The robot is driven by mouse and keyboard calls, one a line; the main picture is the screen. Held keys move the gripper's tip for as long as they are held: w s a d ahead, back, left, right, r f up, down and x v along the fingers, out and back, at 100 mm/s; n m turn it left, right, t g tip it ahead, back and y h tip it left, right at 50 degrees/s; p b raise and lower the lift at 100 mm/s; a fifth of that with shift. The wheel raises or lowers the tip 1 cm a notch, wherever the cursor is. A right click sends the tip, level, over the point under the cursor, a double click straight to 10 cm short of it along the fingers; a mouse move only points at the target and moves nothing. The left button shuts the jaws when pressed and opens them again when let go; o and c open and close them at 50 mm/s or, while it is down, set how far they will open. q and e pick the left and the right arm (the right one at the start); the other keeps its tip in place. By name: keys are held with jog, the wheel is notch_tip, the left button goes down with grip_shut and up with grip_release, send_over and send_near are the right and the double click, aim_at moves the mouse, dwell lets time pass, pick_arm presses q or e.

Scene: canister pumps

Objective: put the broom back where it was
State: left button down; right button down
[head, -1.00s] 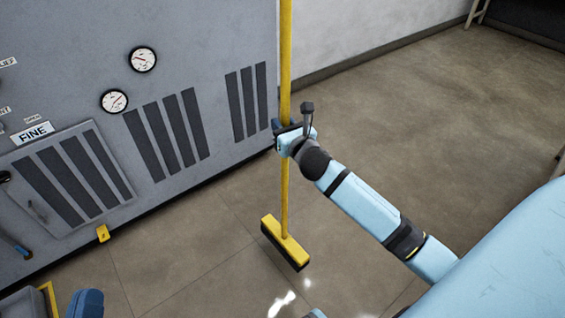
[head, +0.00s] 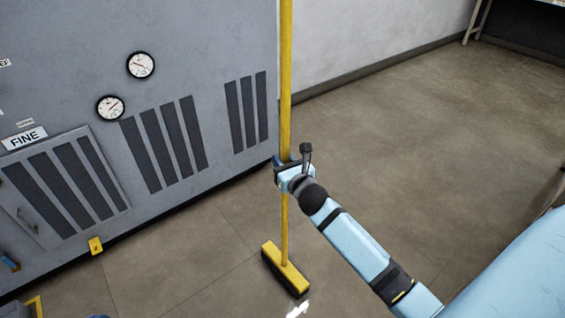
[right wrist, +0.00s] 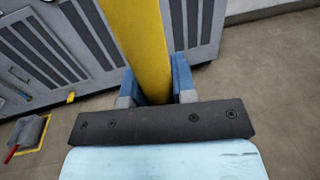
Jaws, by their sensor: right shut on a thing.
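The broom has a long yellow handle (head: 286,80) and a yellow head with dark bristles (head: 286,270). It stands upright in the head view, head down, close to the floor; I cannot tell whether the bristles touch it. My right gripper (head: 282,166) is shut on the handle, partway up. In the right wrist view the yellow handle (right wrist: 142,45) runs between the two blue fingers of the right gripper (right wrist: 157,85). My left gripper is not in view.
A grey machine cabinet (head: 200,60) with gauges and dark vents stands at the left, behind the broom. A pale wall (head: 380,35) is at the back. The floor (head: 430,130) to the right is open. In the right wrist view a grey dustpan-like object with a red handle (right wrist: 12,153) lies at the left.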

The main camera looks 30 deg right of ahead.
jog(key=c, duration=1.3)
grip_release()
jog(key=shift+f, duration=0.15)
jog(key=o, duration=0.4)
jog(key=shift+r, duration=0.2)
pick_arm(q)
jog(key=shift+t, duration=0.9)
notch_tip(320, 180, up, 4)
jog(key=p, duration=0.2)
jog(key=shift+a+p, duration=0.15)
jog(key=shift+p, duration=0.2)
pick_arm(e)
jog(key=s, duration=0.4)
jog(key=s+a, duration=0.1)
jog(key=s, duration=0.7)
jog(key=shift+a, duration=0.15)
